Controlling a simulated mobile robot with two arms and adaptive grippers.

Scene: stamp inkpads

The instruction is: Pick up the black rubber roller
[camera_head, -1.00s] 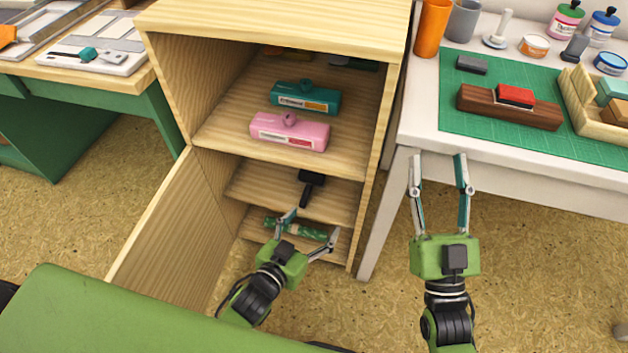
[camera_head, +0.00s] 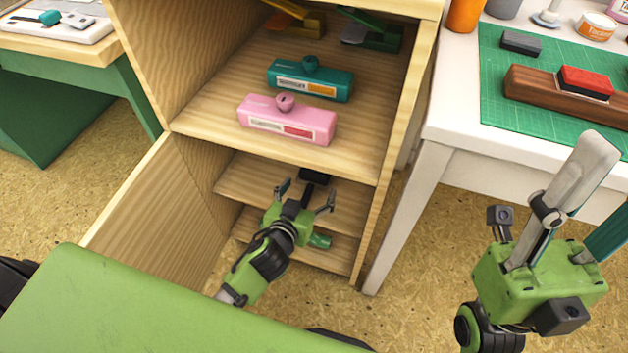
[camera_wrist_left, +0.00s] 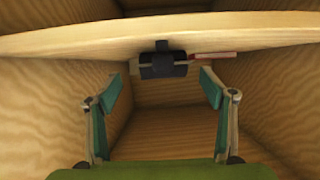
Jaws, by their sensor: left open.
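The black rubber roller (camera_head: 314,176) lies on the middle shelf of the open wooden cabinet, and its handle is mostly hidden behind my left gripper. It also shows in the left wrist view (camera_wrist_left: 162,68), ahead of and between the finger lines. My left gripper (camera_head: 305,195) is open and empty, at the cabinet front just before the roller. In the wrist view its fingertips (camera_wrist_left: 162,84) stand wide apart, with nothing between them. My right gripper (camera_head: 608,185) is at the right, its fingers apart, one partly cut off by the frame edge.
The shelf above holds a pink box (camera_head: 287,119) and a teal box (camera_head: 310,80). A green roll (camera_head: 320,241) lies on the lowest shelf, partly hidden by my left gripper. The cabinet door (camera_head: 150,215) stands open at left. A white table (camera_head: 455,125) stands at right.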

